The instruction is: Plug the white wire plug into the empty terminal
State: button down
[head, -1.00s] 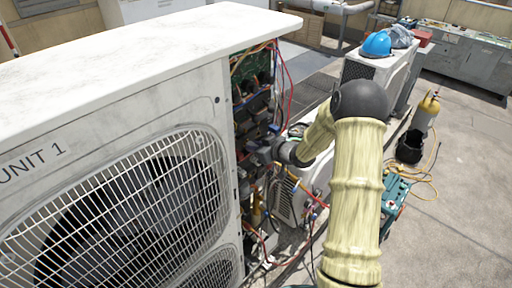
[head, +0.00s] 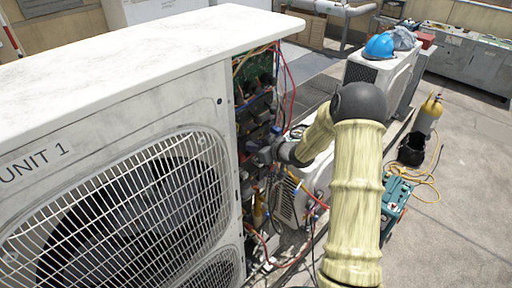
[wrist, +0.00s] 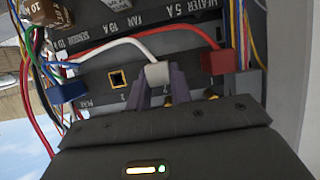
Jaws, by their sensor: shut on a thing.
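The white wire plug (wrist: 157,74) is between the purple fingers of my gripper (wrist: 160,90), which are shut on it in the wrist view. Its white wire (wrist: 125,43) arches up and to the left. The empty terminal (wrist: 117,78), a dark square opening with a gold rim, is in the grey strip just left of the plug. The plug is apart from this opening. The fingers and gripper body hide what lies behind and below the plug. In the head view my gripper (head: 265,152) is at the open side of the unit, too small to read.
A red plug (wrist: 219,62) is right of the white one, and a blue plug (wrist: 68,92) is at the left. Loose wires (wrist: 245,40) crowd both sides. UNIT 1 (head: 110,130) stands left of my arm. Open rooftop floor (head: 450,210) lies to the right.

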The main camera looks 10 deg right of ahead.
jog(key=c, duration=1.2)
grip_release()
jog(key=shift+w+a, duration=0.1)
jog(key=b+v, duration=0.3)
jog(key=v, duration=1.4)
jog(key=shift+r+b, duration=0.1)
jog(key=shift+b, duration=0.25)
